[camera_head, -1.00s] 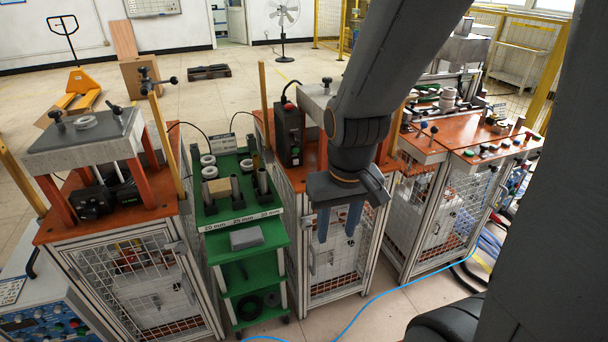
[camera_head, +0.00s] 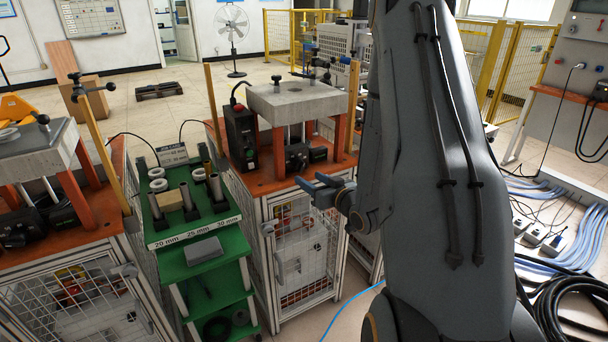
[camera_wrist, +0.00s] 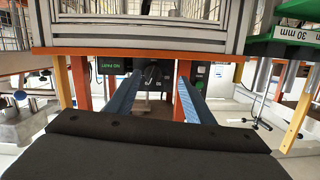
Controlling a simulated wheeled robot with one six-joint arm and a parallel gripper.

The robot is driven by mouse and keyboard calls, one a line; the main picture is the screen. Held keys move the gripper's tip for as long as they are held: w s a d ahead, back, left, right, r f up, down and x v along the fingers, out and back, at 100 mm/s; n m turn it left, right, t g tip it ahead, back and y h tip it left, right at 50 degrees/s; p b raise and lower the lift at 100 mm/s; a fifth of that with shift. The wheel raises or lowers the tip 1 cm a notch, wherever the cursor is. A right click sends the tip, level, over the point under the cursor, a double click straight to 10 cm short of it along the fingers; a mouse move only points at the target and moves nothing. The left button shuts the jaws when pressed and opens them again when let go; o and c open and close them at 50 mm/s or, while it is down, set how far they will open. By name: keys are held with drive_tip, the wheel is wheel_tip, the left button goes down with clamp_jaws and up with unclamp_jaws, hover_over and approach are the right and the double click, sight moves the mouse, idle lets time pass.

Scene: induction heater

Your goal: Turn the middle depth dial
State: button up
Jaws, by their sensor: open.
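The middle machine has a grey slab (camera_head: 297,101) on orange posts above an orange top. Under the slab is a black unit (camera_head: 297,156). In the wrist view, upside down, a dark round knob (camera_wrist: 152,72), which looks like the middle depth dial, sits between two orange posts. My gripper (camera_head: 312,181) is open and empty at the front edge of this machine, its fingers pointing toward the unit. In the wrist view the blue fingers (camera_wrist: 159,84) lie either side of the knob's line, apparently short of it. The dial's face is not clear in the head view.
A green shelf (camera_head: 205,275) with tubes and rings stands left of the middle machine. A black control box (camera_head: 240,138) with a red button sits on the machine's orange top. Another slab-topped machine (camera_head: 38,145) stands at far left. Cables (camera_head: 545,230) lie on the right floor.

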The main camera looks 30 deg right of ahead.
sight(303, 167)
drive_tip(key=shift+w+d+t+p, duration=0.2)
drive_tip(key=shift+w+t, duration=0.15)
drive_tip(key=shift+w, duration=0.75)
drive_tip(key=shift+w+d+t+p, duration=0.15)
drive_tip(key=shift+w+t, duration=0.15)
drive_tip(key=shift+w, duration=0.8)
drive_tip(key=shift+w+d+t+p, duration=0.2)
drive_tip(key=shift+w+t, duration=0.15)
drive_tip(key=shift+w, duration=0.75)
drive_tip(key=c, duration=1)
drive_tip(key=shift+c, duration=0.2)
